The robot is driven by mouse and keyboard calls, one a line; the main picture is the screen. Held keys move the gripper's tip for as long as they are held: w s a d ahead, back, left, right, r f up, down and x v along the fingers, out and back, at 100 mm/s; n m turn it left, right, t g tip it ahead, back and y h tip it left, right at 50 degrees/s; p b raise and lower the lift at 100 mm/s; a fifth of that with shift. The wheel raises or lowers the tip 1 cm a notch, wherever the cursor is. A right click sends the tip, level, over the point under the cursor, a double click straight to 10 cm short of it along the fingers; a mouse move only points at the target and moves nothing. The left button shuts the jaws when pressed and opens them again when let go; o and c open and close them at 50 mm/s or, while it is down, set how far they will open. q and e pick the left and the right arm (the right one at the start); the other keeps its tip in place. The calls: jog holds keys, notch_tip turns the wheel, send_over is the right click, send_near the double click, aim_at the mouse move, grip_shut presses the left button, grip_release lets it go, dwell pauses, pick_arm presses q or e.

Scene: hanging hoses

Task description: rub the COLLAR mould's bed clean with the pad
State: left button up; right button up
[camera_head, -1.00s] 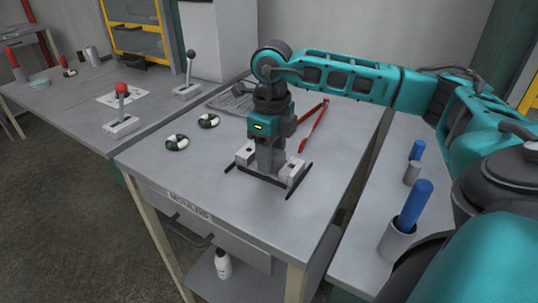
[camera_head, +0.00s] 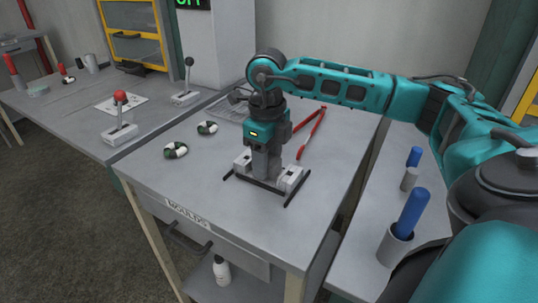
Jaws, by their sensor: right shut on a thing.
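My right gripper (camera_head: 267,178) points straight down over the middle of the bench. Its fingertips and the small thing gripped between them are mostly hidden, so I cannot make out the pad. Around the gripper's lower end are pale grey blocks (camera_head: 291,178) with thin dark bars at the sides, low over the bench top. I cannot tell whether these form the COLLAR mould, and no bed surface or name is readable. My left gripper is not in view.
The bench (camera_head: 210,185), labelled MOULDS, has two green-and-white rings (camera_head: 175,150), a red long-handled tool (camera_head: 311,134) and a grey tray (camera_head: 232,107). Blue-handled things in cups (camera_head: 397,243) stand at right. Levers (camera_head: 120,130) stand on the left table. The bench's front left is clear.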

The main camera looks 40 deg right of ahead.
jog(key=shift+r+p, duration=0.35)
jog(key=shift+r, duration=0.1)
notch_tip(320, 180, up, 6)
jog(key=p, duration=0.4)
jog(key=shift+p, duration=0.35)
jog(key=shift+r+p, duration=0.45)
jog(key=shift+r, duration=0.2)
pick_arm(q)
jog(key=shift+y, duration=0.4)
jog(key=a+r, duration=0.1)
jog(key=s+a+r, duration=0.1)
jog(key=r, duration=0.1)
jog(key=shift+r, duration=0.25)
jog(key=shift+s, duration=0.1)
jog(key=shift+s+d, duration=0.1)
pick_arm(e)
jog(key=shift+a, duration=0.1)
